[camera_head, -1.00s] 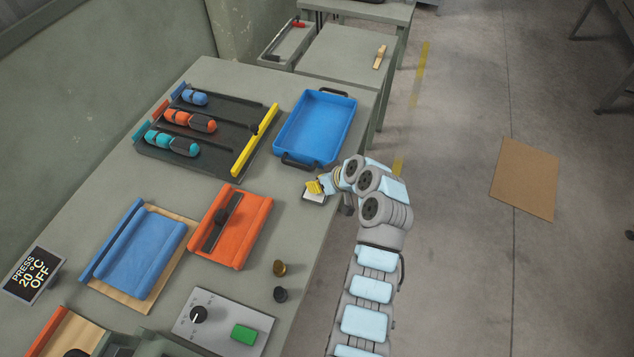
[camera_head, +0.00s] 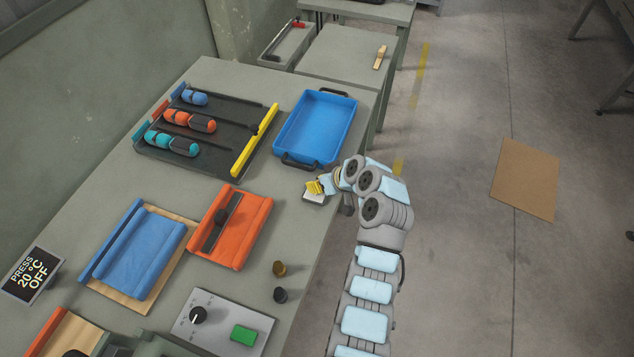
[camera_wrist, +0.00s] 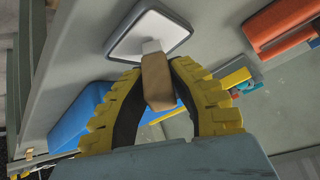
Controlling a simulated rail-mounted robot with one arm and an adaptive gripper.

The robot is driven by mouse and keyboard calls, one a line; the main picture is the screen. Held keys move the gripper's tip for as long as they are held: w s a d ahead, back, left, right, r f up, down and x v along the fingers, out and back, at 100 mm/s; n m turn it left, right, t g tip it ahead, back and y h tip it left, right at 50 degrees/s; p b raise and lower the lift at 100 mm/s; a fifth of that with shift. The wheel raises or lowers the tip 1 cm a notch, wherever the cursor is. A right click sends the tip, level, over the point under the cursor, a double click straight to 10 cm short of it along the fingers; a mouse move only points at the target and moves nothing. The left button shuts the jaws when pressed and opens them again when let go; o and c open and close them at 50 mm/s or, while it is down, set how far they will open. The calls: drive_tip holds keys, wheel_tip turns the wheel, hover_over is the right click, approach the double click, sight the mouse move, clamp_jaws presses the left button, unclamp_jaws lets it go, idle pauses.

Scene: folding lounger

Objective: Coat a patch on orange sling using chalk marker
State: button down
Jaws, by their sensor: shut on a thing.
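The orange sling (camera_head: 250,225) lies on the bench left of and below my gripper in the head view, with a dark bar across it. My gripper (camera_head: 318,188) is at the bench's right edge. In the wrist view my yellow-padded fingers (camera_wrist: 160,95) are shut on a tan piece with a white neck (camera_wrist: 156,75), which may be the chalk marker. Its white end meets a white pad in a dark frame (camera_wrist: 150,36); I cannot tell whether they touch or are joined. The gripper is apart from the sling.
A blue tray (camera_head: 347,103) stands behind my gripper. A black rack (camera_head: 226,154) with coloured capsules and a yellow bar (camera_head: 255,141) is at the back left. A blue sling (camera_head: 140,252) lies left of the orange one. Two small knobs (camera_head: 279,269) and a control panel (camera_head: 210,336) are in front.

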idle(0.4)
drive_tip(key=shift+r+p, duration=1.15)
drive_tip(key=shift+r, duration=2.35)
drive_tip(key=shift+s, duration=0.1)
